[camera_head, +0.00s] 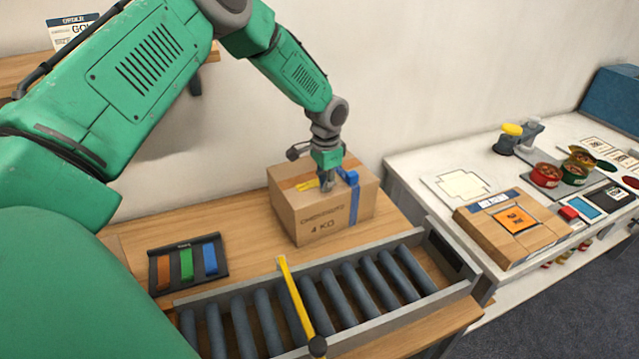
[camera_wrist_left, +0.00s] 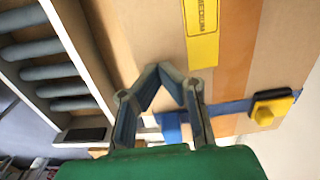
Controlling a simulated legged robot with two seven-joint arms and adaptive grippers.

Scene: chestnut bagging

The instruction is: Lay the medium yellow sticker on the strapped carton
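The strapped carton (camera_head: 310,219), marked 4 KG, stands on the wooden table, with a blue strap (camera_head: 353,207) on its right part. The strap also shows in the left wrist view (camera_wrist_left: 229,108) with a black and yellow buckle (camera_wrist_left: 270,106). The yellow sticker (camera_wrist_left: 201,32), with black print, appears to lie flat on the carton top beside the brown tape; its yellow edge also shows in the head view (camera_head: 307,185). My left gripper (camera_head: 328,184) is low over the carton top. Its fingertips (camera_wrist_left: 161,70) meet with nothing visible between them, apart from the sticker. My right gripper is out of view.
A roller conveyor (camera_head: 330,297) with a yellow bar across it runs in front of the carton. A dark rack (camera_head: 187,262) with orange, green and blue strips lies left. A white counter (camera_head: 410,160) at right holds a scale, an orange-labelled box (camera_head: 513,222) and tins.

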